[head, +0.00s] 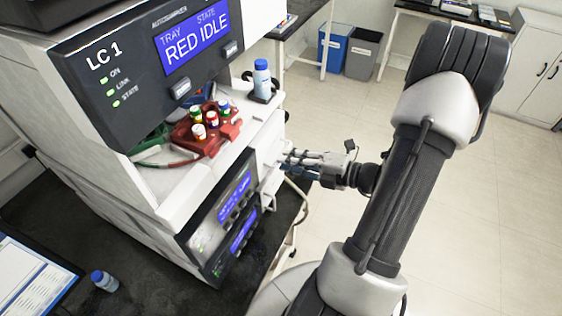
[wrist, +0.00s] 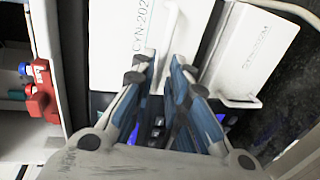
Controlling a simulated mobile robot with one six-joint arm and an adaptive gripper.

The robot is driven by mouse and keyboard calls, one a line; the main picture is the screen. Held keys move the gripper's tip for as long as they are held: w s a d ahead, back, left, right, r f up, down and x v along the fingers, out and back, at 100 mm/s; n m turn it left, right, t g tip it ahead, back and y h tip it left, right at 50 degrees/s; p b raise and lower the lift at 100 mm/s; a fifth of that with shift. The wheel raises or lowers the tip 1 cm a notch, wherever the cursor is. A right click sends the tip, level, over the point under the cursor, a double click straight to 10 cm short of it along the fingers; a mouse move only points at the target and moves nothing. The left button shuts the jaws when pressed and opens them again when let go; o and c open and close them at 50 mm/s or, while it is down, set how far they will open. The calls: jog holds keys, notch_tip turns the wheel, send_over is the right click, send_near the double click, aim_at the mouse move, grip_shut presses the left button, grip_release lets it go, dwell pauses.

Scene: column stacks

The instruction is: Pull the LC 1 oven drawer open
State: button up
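The LC 1 stack (head: 150,60) stands at the left in the head view, its top display reading TRAY STATE RED IDLE. In the wrist view, a white front panel (wrist: 115,40) marked CYN-202 has a long white handle (wrist: 169,28). A second white panel (wrist: 245,50), with a handle (wrist: 240,101) along its edge, is to the right. No readable label says which is the oven drawer. My gripper (head: 290,158) is at the white fronts on the stack's right side. In the wrist view its fingers (wrist: 160,72) are apart, with the CYN-202 handle just beyond and between their tips; contact cannot be told.
A red vial tray (head: 205,135) with several capped vials and a blue-capped bottle (head: 262,78) stand on the stack. Another bottle (head: 104,281) is on the dark bench. Blue (head: 332,50) and grey (head: 362,52) bins stand behind. The floor at right is clear.

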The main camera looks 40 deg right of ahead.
jog(key=shift+b+x, duration=0.3)
jog(key=shift+x, duration=1.3)
grip_shut()
